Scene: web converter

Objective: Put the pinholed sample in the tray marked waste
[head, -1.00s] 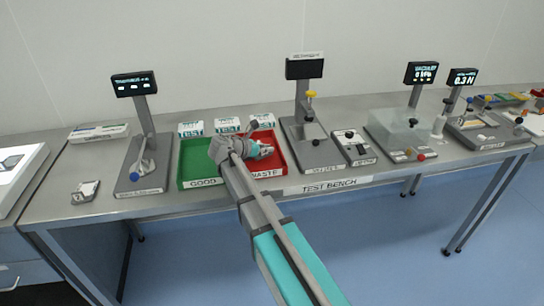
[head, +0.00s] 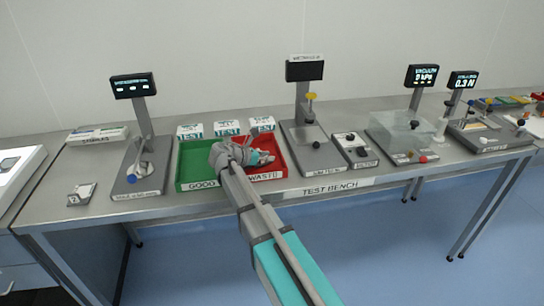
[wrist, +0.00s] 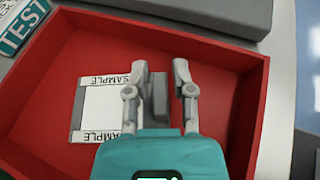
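The sample (wrist: 103,104) is a flat white piece with a SAMPLE label at each end. It lies in the red tray marked WASTE (head: 281,160), whose red wall also shows in the wrist view (wrist: 215,52). A dark grey block (wrist: 159,96) stands at its right side, between my fingers; I cannot tell whether it is joined to the sample. My gripper (wrist: 166,75) is open, with a gap between the block and the right finger. In the head view my gripper (head: 262,158) is low over the tray. No pinhole is discernible.
The green tray marked GOOD (head: 190,176) adjoins the red one on the left. Several TEST cards (head: 227,127) stand behind the trays. A stand with a blue knob (head: 135,172) is at left, and a tall grey stand (head: 318,155) is close at right.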

